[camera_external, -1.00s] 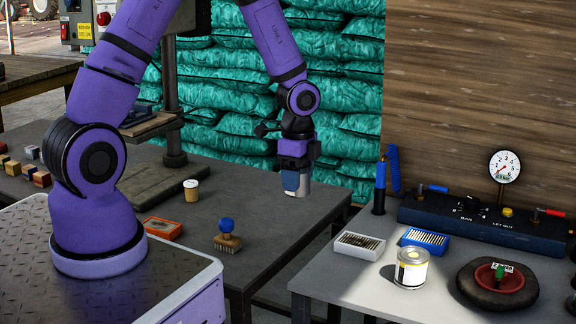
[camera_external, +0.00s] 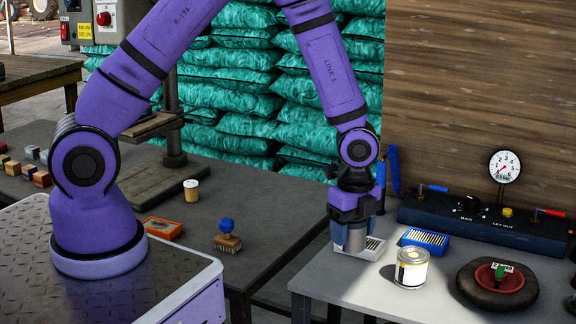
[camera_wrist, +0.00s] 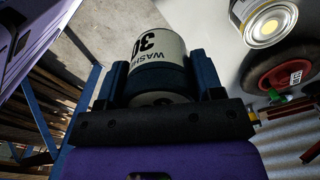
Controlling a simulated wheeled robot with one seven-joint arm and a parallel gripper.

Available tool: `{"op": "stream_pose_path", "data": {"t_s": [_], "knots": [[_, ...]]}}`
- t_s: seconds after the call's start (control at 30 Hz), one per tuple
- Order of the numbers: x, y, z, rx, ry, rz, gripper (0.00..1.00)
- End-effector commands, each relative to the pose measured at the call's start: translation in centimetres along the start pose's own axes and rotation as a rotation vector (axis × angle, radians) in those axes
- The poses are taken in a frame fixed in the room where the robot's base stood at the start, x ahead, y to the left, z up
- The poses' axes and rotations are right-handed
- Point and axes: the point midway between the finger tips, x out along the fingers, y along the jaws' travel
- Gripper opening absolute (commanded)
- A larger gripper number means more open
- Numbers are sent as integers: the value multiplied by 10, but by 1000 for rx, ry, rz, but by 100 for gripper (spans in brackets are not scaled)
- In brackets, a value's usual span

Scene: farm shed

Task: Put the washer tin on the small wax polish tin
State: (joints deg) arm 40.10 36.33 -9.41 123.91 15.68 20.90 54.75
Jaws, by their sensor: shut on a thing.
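The washer tin (camera_wrist: 158,48) is cream with dark print reading "WASH" and "30" in the wrist view. My gripper (camera_external: 352,238) is shut on it, with one finger on each side. In the external view the fingers hide most of it. It hangs above the left part of the grey table. A white tin with a yellow band and a yellow spot on its lid (camera_external: 411,268) stands upright on that table, to the right of my gripper; I take it for the small wax polish tin, though its label is unreadable. It also shows at the wrist view's upper right (camera_wrist: 265,22).
A gauge panel (camera_external: 470,228) runs along the back. The table's front is clear.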

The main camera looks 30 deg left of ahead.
Motion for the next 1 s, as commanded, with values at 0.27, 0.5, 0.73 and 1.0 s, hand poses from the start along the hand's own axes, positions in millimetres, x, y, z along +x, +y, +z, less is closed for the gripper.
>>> {"op": "stream_pose_path", "data": {"t_s": [0.27,0.5,0.73,1.0], "knots": [[9,-34,-6,-3,1,-3,34],[14,-88,-16,-3,1,-2,34],[19,-133,-24,-3,1,-2,34],[20,-153,-28,-2,0,-1,34]]}}
